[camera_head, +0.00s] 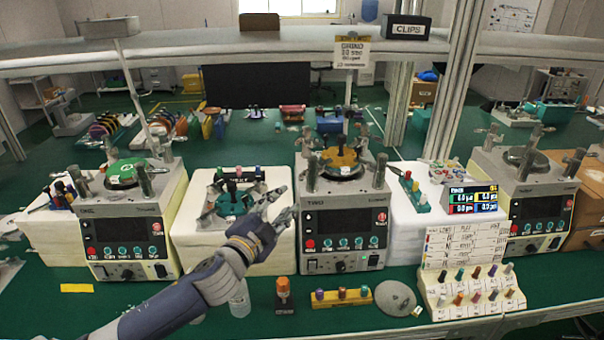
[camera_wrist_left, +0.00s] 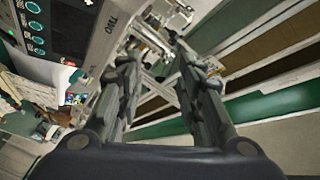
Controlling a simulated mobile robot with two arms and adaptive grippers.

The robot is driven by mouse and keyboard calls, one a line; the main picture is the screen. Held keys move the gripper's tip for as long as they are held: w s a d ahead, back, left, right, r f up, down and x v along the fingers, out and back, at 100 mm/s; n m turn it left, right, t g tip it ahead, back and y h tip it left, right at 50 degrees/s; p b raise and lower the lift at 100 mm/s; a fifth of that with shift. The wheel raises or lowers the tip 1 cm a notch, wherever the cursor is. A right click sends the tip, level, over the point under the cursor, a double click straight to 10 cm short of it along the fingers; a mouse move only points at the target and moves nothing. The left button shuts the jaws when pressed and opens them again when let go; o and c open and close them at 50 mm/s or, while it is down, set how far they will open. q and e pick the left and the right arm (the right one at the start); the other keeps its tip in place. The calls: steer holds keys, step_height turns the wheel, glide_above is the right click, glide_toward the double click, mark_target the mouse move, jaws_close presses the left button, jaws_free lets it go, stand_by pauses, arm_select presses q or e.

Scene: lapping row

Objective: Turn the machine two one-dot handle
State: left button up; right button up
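Machine two (camera_head: 345,220) is the middle lapping machine, a white box with a dark front panel lettered TWO. An orange-yellow plate (camera_head: 341,160) lies on its top, with metal posts around it. A left post (camera_head: 313,172) and a right post (camera_head: 380,170) carry cross handles. Dot marks on the handles are too small to read. My left gripper (camera_head: 287,203) is open and empty, just left of machine two's upper left edge. In the left wrist view its fingers (camera_wrist_left: 157,68) stand apart, with machine two's panel (camera_wrist_left: 75,28) at upper left. My right gripper is not in view.
Machine one (camera_head: 125,225) stands left and a third machine (camera_head: 535,205) right. A white block with a teal fixture (camera_head: 232,203) sits behind my left gripper. A knob rack (camera_head: 470,295), grey disc (camera_head: 395,298) and yellow peg strip (camera_head: 342,299) occupy the front bench.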

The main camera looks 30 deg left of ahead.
mark_target(302, 174)
arm_select(q)
steer(key=w+p, duration=0.1)
steer(key=w, duration=0.2)
steer(key=w+r+p, duration=0.1)
steer(key=w, duration=0.2)
steer(key=w+p, duration=0.1)
steer(key=w, duration=0.2)
steer(key=shift+w+a+r, duration=0.2)
steer(key=shift+w+a, duration=0.05)
steer(key=shift+w, duration=0.15)
steer(key=shift+w+f, duration=0.1)
steer(key=shift+w, duration=0.5)
jaws_close()
